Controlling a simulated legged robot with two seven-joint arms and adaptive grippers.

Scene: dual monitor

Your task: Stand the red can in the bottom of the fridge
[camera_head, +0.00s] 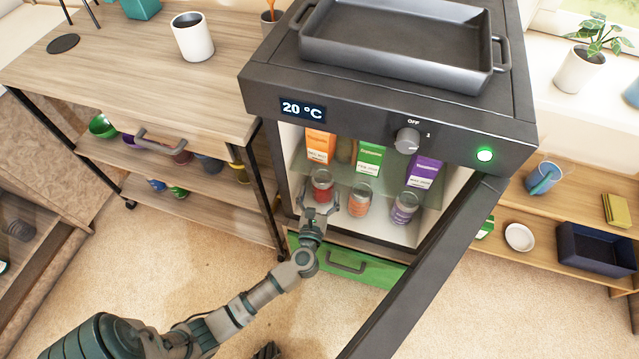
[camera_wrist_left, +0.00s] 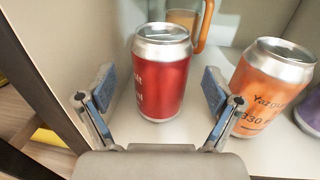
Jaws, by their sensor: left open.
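The red can (camera_head: 322,187) stands upright in the bottom of the open fridge (camera_head: 418,233), at the left of a row of cans. In the left wrist view the red can (camera_wrist_left: 162,75) stands between the two fingers, a little beyond their tips, with a gap on each side. My left gripper (camera_head: 318,212) is open at the fridge's front opening; its blue-padded fingers also show in the left wrist view (camera_wrist_left: 158,95). The fridge door (camera_head: 430,265) stands open to the right. My right gripper is not clearly in view.
An orange can (camera_wrist_left: 268,85) stands close to the right finger, and a purple can (camera_head: 404,208) stands further right. Cartons (camera_head: 369,157) stand on the glass shelf above. A green drawer (camera_head: 350,266) is below. The fridge's side wall is close on the left.

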